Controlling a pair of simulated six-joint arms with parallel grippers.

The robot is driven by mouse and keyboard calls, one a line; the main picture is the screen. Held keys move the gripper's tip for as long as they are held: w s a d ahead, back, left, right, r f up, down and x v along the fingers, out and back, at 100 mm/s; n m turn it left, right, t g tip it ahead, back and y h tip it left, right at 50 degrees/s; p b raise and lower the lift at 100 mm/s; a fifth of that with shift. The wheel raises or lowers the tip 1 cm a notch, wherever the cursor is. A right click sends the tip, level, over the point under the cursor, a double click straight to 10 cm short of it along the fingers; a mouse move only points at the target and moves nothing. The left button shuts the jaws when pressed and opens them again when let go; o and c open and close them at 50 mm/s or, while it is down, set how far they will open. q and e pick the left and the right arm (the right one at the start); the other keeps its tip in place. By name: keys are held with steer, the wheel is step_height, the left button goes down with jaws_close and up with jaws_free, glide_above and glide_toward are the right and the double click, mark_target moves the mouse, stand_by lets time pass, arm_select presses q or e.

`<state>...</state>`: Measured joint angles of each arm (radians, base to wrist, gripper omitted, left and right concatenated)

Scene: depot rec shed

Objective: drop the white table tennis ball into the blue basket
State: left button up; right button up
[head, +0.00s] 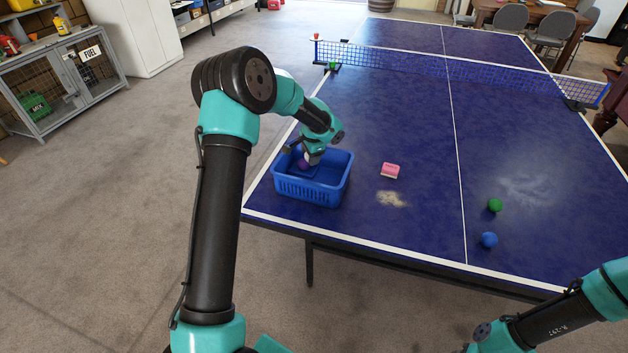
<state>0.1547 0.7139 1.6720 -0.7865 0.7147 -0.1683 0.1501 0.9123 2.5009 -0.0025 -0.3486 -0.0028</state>
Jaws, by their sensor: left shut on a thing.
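The blue basket (322,196) stands on the near left corner of the blue table, open side up. My left gripper (309,161) points down over the basket, at about its rim or just inside it. It is shut on a small pale thing that looks like the white table tennis ball (314,158), though it is tiny and partly covered by the gripper. A purple patch shows beside the fingertips in the basket; I cannot tell what it is. My right gripper is out of view; only part of my right arm shows at the lower right.
A green ball (494,205) and a blue ball (489,240) lie farther right. The net (470,72) crosses the table behind. The near middle is clear.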

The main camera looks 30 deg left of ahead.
arm_select(q)
steer(key=shift+f, duration=0.15)
steer(key=o, duration=1)
steer(key=d+r, duration=0.1)
steer(key=r, duration=0.4)
steer(key=s+d+r, duration=0.1)
steer(key=r, duration=0.5)
steer(key=s+r, duration=0.1)
steer(key=r, duration=0.5)
steer(key=shift+d, duration=0.4)
